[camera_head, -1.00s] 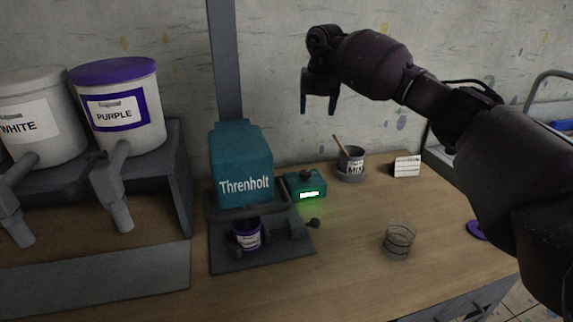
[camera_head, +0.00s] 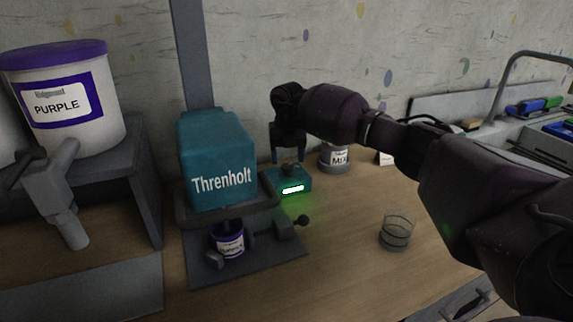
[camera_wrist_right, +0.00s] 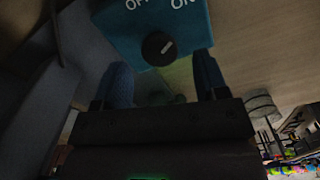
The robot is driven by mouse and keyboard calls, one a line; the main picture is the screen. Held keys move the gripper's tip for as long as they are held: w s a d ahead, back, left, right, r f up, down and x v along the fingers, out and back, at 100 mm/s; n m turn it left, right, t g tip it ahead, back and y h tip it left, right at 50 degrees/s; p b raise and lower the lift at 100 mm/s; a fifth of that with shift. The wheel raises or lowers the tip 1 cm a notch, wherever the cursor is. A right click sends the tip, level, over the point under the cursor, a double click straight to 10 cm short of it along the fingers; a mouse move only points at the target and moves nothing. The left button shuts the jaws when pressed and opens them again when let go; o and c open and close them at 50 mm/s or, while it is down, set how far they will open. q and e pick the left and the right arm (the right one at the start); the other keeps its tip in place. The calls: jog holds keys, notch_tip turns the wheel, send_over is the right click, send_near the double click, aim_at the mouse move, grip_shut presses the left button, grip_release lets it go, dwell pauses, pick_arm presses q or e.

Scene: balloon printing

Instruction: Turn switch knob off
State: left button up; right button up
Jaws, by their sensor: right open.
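The switch knob (camera_wrist_right: 158,48) is a round black dial on a small teal box (camera_head: 296,184) with a lit green display. The knob also shows in the head view (camera_head: 290,171). My right gripper (camera_head: 288,158) is open, pointing down just above the box. In the right wrist view its two blue fingertips (camera_wrist_right: 161,62) stand apart on either side of the knob's line, seemingly not touching it. My left gripper is not in view.
The teal Threnholt machine (camera_head: 216,150) stands close left of the box, with a small purple-labelled cup (camera_head: 229,243) in it. A grey mixing cup (camera_head: 335,160) stands behind right. A clear glass (camera_head: 396,232) stands on the wooden table (camera_head: 345,265). A purple-lidded bucket (camera_head: 65,95) is at left.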

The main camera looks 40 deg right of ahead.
aim_at(287, 168)
jog(key=shift+f, duration=1.3)
jog(key=c, duration=0.9)
